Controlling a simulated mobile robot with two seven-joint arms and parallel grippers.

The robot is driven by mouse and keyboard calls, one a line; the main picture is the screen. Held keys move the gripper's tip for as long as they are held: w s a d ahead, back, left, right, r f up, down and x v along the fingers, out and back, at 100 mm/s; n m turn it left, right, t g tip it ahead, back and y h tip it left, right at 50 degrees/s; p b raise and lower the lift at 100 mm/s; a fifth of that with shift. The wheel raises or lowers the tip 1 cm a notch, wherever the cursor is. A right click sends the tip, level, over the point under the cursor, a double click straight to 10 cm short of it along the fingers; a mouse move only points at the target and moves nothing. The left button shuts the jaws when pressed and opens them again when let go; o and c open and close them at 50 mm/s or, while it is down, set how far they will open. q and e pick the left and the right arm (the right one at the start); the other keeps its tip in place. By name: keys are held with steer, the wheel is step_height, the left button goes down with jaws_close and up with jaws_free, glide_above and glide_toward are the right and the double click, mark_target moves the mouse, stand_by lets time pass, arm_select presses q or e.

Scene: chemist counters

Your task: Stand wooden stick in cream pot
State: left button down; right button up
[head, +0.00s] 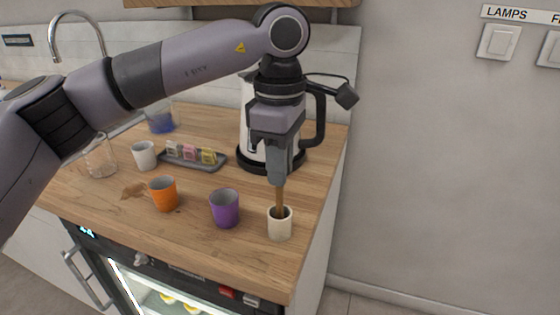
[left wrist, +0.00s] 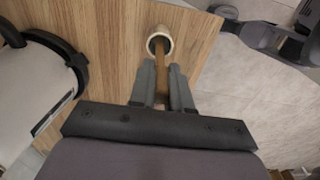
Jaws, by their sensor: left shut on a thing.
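The wooden stick (head: 281,198) is upright, with its lower end inside the mouth of the cream pot (head: 280,229). The pot stands on the wooden counter near its right front corner. My left gripper (head: 279,180) points down above the pot, shut on the upper part of the stick. In the left wrist view, the fingers (left wrist: 164,82) close around the stick (left wrist: 161,60), which runs into the cream pot (left wrist: 160,40). Whether the stick touches the pot's bottom is hidden. My right gripper is not in view.
A purple cup (head: 225,210) stands just left of the cream pot, and an orange cup (head: 163,194) farther left. A white kettle (head: 248,125) is behind my gripper. A grey tray (head: 220,166) holds small items. The counter ends close right of the pot.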

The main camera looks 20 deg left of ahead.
arm_select(q)
steer(key=c, duration=1.1)
jaws_free()
steer(key=shift+o, duration=0.5)
steer(key=shift+r, duration=0.1)
step_height(320, 180, up, 7)
steer(key=shift+r, duration=0.1)
